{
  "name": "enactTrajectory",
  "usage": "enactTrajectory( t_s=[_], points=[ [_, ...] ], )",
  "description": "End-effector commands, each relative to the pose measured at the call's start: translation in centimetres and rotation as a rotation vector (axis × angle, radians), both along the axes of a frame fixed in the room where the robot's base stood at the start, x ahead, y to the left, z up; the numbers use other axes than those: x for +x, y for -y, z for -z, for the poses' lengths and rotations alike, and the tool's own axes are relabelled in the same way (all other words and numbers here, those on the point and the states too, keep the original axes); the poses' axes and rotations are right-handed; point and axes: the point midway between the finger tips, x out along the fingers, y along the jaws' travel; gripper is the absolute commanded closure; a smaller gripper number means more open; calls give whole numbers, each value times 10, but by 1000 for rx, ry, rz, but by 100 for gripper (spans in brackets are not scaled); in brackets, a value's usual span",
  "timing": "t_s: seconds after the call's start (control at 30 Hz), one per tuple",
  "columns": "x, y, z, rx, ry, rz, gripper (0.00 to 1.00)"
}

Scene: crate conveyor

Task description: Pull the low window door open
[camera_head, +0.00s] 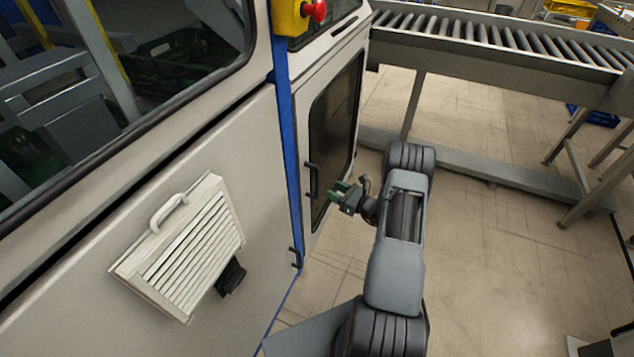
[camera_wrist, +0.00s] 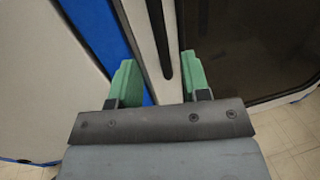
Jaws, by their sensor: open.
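The low window door (camera_head: 338,125) is a pale frame around a dark pane, right of the blue post, and looks shut. Its black vertical bar handle (camera_head: 313,182) is on the door's left side. My gripper (camera_head: 335,192), with green fingers, is open and empty just right of the handle in the head view. In the wrist view, the handle (camera_wrist: 160,40) shows between the two green fingers of my gripper (camera_wrist: 158,65), ahead of them. The dark pane (camera_wrist: 240,45) is to the right. I cannot tell how far the fingertips are from the handle.
A blue post (camera_head: 287,150) runs left of the door. A white louvred vent (camera_head: 185,245) with a handle juts from the panel at left. A roller conveyor (camera_head: 500,40) on metal legs crosses behind. Open tiled floor (camera_head: 490,260) lies to the right.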

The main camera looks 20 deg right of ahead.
Motion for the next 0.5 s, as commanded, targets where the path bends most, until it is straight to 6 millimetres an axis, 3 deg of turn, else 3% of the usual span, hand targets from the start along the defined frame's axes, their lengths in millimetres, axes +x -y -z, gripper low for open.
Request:
enactTrajectory(
  t_s=[0.2,0.5],
  points=[
    [35,-23,1,-1,1,-5,57],
    [65,-40,0,-1,-1,-2,57]
  ],
)
